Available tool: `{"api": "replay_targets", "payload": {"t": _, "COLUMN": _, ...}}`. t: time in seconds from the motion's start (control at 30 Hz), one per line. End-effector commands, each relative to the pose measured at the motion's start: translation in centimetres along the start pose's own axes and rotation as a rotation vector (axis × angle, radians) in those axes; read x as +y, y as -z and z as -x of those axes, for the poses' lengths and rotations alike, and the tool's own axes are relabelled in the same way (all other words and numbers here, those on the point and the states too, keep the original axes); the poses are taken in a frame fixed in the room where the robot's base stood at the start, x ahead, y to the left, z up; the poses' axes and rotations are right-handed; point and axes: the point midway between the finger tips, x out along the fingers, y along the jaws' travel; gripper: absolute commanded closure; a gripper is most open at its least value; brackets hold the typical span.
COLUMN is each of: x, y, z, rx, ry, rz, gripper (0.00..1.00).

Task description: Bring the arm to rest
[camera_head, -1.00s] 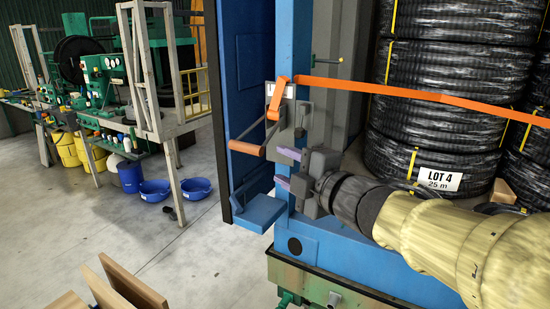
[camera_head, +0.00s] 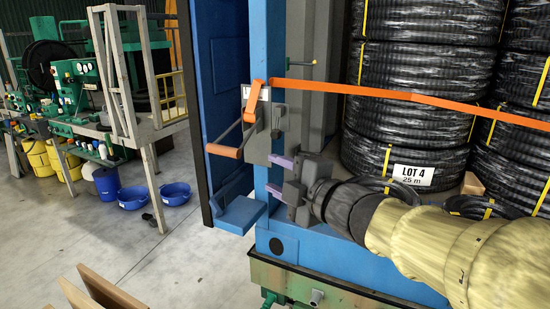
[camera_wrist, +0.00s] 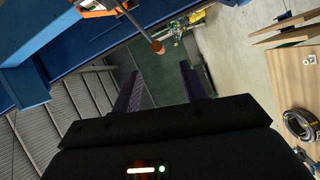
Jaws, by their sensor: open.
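My gripper (camera_head: 274,173) is open, with two purple fingers pointing left and nothing between them. In the head view it is just below and to the right of the strap winch (camera_head: 259,120) on the blue post. Whether it touches the post or winch I cannot tell. In the wrist view the gripper (camera_wrist: 160,72) shows its two dark purple fingers apart, with floor and a blue frame edge beyond. My arm reaches in from the right.
An orange strap (camera_head: 400,93) runs from the winch across stacked black hose coils (camera_head: 405,100) labelled LOT 4. The winch's orange-gripped handle (camera_head: 225,151) juts left. A blue door (camera_head: 228,90) stands open at left.

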Motion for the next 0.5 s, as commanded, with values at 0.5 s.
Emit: {"api": "replay_targets", "payload": {"t": 0.5, "x": -23.6, "y": -14.7, "z": 5.8, "rx": -0.814, "ry": 0.186, "rz": -0.918, "gripper": 0.57}}
